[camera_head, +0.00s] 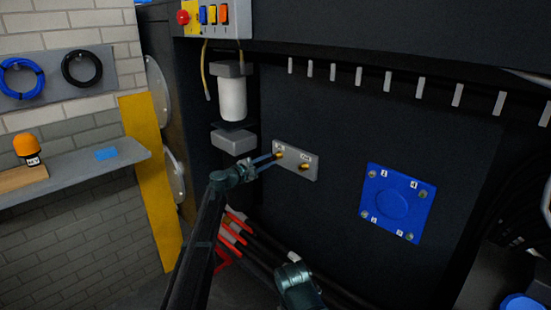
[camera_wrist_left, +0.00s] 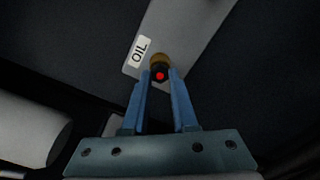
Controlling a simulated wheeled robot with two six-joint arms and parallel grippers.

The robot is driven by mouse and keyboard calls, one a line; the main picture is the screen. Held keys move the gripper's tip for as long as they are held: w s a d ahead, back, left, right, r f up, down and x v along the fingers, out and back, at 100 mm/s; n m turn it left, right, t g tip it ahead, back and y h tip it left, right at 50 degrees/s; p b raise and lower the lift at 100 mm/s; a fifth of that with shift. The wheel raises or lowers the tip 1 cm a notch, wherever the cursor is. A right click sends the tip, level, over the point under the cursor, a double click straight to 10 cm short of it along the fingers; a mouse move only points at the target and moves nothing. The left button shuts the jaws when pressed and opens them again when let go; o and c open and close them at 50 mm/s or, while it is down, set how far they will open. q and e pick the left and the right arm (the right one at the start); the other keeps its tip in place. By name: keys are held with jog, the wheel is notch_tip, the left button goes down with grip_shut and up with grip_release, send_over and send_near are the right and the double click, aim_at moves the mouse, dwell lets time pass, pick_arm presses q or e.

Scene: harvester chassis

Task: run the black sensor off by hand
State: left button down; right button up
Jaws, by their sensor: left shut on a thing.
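A grey sensor plate (camera_head: 312,170) is on the dark chassis wall, with a brass fitting at each end. The left fitting (camera_wrist_left: 159,59) is beside a label reading OIL in the left wrist view. The black sensor (camera_wrist_left: 160,75), with a red dot on its end, is at this fitting, between my finger tips. My left gripper (camera_head: 271,160) is shut on it, reaching in from the lower left; it also shows in the left wrist view (camera_wrist_left: 160,82). In the head view the sensor is too small to make out. The right brass fitting (camera_head: 304,166) is bare. My right gripper's fingers do not show.
A white filter canister (camera_head: 232,98) hangs up and left of the plate. A blue square cover (camera_head: 396,204) with several bolts is to the right. Red-banded hoses (camera_head: 236,228) run below. A shelf (camera_head: 90,167) is at the left.

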pick_arm(q)
jog(key=n, duration=0.6)
jog(key=shift+s+a, duration=0.1)
jog(key=n, duration=0.7)
jog(key=shift+s, duration=0.1)
jog(key=n, duration=0.5)
jog(key=shift+f, duration=0.1)
jog(key=n, duration=0.6)
jog(key=shift+s+a+n, duration=0.1)
jog(key=shift+a+n, duration=0.05)
jog(key=shift+n, duration=0.25)
jog(key=shift+a, duration=0.1)
jog(key=c, duration=1.3)
grip_release()
jog(key=shift+c, duration=0.2)
grip_shut()
